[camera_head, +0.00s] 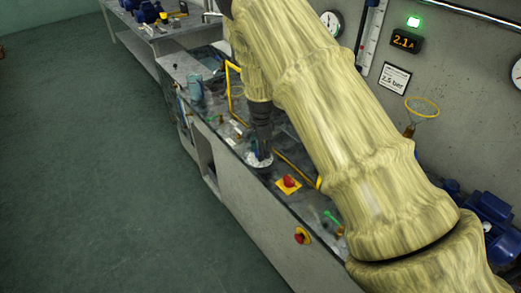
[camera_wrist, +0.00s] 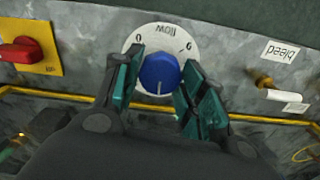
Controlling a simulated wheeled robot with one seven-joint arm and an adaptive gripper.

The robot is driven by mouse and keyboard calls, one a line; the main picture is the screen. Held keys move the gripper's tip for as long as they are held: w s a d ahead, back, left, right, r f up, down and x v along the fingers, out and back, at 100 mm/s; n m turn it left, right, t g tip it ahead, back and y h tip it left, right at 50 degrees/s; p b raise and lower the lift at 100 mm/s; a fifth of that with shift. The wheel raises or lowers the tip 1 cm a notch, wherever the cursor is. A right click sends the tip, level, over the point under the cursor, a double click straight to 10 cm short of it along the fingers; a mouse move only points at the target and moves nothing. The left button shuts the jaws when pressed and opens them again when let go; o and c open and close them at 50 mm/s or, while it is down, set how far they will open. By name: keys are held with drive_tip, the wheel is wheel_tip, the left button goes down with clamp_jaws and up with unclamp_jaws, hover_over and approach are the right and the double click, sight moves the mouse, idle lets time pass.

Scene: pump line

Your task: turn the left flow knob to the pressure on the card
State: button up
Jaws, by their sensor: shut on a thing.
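The blue flow knob (camera_wrist: 159,75) sits on a round pale dial plate (camera_wrist: 137,37) marked "flow", with 0 and 6 readable at its ends. In the head view, my gripper (camera_head: 260,153) reaches down to the bench behind my arm, and the knob is hidden there.
A red switch on a yellow plate (camera_head: 288,184) is near my gripper. A small lever labelled "bleed" (camera_wrist: 264,82) is on the other side in the wrist view. Yellow pipe (camera_wrist: 60,95) runs close by. A display (camera_head: 405,40) reads 2.1 A beneath a green lamp.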

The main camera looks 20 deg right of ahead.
idle(0.4)
drive_tip(key=o, duration=1)
drive_tip(key=shift+r, duration=0.15)
wheel_tip(320, 180, up, 12)
